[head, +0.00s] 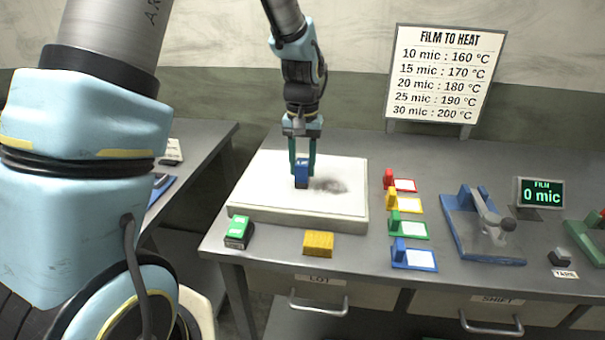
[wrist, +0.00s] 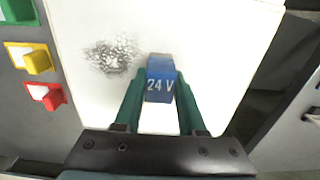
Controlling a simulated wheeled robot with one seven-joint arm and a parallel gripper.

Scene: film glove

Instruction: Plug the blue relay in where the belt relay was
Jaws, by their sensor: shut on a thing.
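My gripper (head: 302,170) is shut on a blue relay (head: 301,178) over the white slab on the table. In the wrist view the blue relay (wrist: 160,80) sits between my two green fingers (wrist: 158,98) and bears the label "24 V". I cannot tell whether its underside touches the slab. No socket marked for a belt relay can be made out in either view.
The white slab (head: 250,207) has a dark speckled smudge (head: 330,185). In front are a green-topped block (head: 238,232) and a yellow block (head: 318,243). Coloured holders (head: 413,254), a blue lever device (head: 482,235) and a "0 mic" display (head: 541,193) stand to the right.

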